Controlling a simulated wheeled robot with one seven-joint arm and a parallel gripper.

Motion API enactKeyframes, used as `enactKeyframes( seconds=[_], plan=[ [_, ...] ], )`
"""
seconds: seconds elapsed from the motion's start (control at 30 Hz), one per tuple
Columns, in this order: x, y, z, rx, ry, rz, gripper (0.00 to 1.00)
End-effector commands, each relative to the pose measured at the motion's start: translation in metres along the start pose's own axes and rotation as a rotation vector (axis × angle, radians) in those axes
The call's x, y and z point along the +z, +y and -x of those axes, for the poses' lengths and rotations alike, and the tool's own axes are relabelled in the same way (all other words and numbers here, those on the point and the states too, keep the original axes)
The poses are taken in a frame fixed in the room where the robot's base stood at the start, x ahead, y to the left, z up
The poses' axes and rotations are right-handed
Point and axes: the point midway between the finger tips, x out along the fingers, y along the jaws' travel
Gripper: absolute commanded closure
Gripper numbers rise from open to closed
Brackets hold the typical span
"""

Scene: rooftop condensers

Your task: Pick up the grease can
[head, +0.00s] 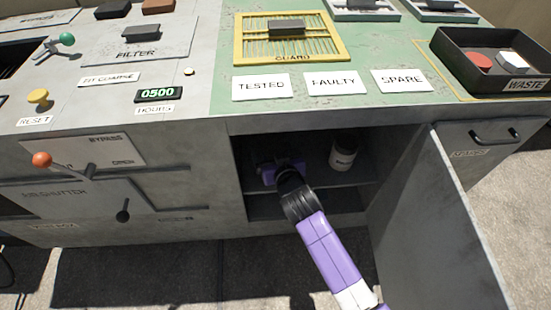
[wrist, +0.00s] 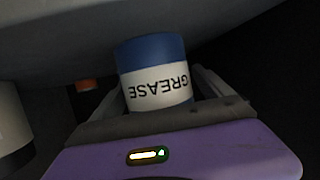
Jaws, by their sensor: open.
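The grease can (wrist: 156,85) is blue with a white band reading GREASE, upside down in the wrist view. It sits between the two grey fingers of my gripper (wrist: 155,97), which is open with a finger on either side. I cannot tell whether either finger touches the can. In the head view my gripper (head: 280,166) is inside the open cabinet, at the upper shelf. There I cannot make out the grease can, which my gripper and the shadow seem to hide.
A pale can (head: 343,154) stands on the cabinet shelf (head: 350,183) to the right of my gripper. The open cabinet door (head: 435,225) hangs to the right of my arm. The counter edge overhangs the opening. A small orange thing (wrist: 87,85) shows in the wrist view.

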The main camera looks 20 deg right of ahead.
Motion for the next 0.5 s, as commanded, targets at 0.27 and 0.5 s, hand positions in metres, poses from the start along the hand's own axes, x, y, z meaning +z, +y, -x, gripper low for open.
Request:
enactKeyframes(
  seconds=[0.27, 0.5],
  plan=[
    [-0.0005, 0.0002, 0.0004, 0.000, 0.000, 0.000, 0.32],
    [-0.0004, 0.0002, 0.0005, 0.000, 0.000, 0.000, 0.79]
  ],
)
